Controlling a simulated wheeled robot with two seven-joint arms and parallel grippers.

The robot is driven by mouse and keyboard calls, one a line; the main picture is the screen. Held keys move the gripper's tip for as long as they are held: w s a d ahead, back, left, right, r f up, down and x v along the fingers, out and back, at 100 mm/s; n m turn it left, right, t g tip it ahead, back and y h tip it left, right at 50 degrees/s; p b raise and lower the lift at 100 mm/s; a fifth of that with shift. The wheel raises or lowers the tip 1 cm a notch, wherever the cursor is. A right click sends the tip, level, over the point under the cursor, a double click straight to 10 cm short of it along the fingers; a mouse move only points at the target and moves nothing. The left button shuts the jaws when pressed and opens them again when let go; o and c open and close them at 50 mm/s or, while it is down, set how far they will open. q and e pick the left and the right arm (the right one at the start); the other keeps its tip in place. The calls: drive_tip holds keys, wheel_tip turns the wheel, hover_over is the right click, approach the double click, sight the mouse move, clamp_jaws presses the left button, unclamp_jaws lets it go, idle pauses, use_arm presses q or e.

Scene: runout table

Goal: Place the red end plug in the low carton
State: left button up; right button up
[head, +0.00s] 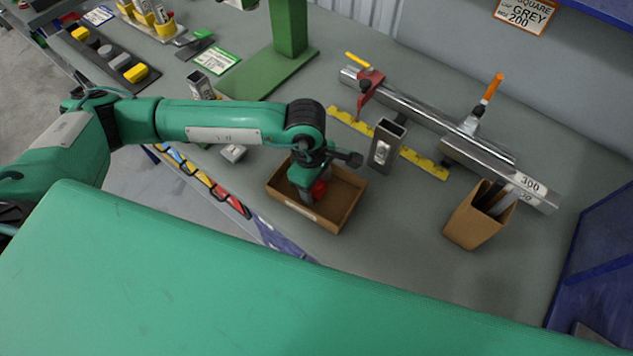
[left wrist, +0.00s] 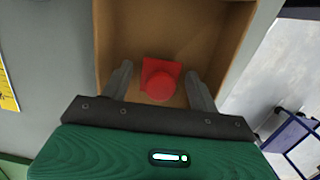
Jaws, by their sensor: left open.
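The red end plug (left wrist: 160,80) lies in the low carton (left wrist: 232,50), between the two fingers of my left gripper (left wrist: 161,88) in the left wrist view. The fingers are apart, with gaps on both sides of the plug. In the head view the low brown carton (head: 349,208) stands on the table, and my left gripper (head: 310,192) reaches down into it. My right gripper does not show.
An upright metal square tube (head: 381,152) stands just right of the carton, by a yellow ruler (head: 425,163). A taller brown box (head: 466,226) with dark pieces stands further right. Long metal bars (head: 430,115) lie behind.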

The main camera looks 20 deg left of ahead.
use_arm(q)
drive_tip(key=shift+r, duration=0.25)
drive_tip(key=r+b, duration=0.1)
drive_tip(key=r, duration=0.2)
drive_tip(key=a+r+b, duration=0.1)
drive_tip(key=r, duration=0.3)
drive_tip(key=r+b, duration=0.1)
drive_tip(key=r, duration=0.2)
drive_tip(key=shift+w+a+r, duration=0.15)
drive_tip(key=shift+w+r, duration=0.1)
drive_tip(key=shift+a+r, duration=0.1)
drive_tip(key=shift+r, duration=0.45)
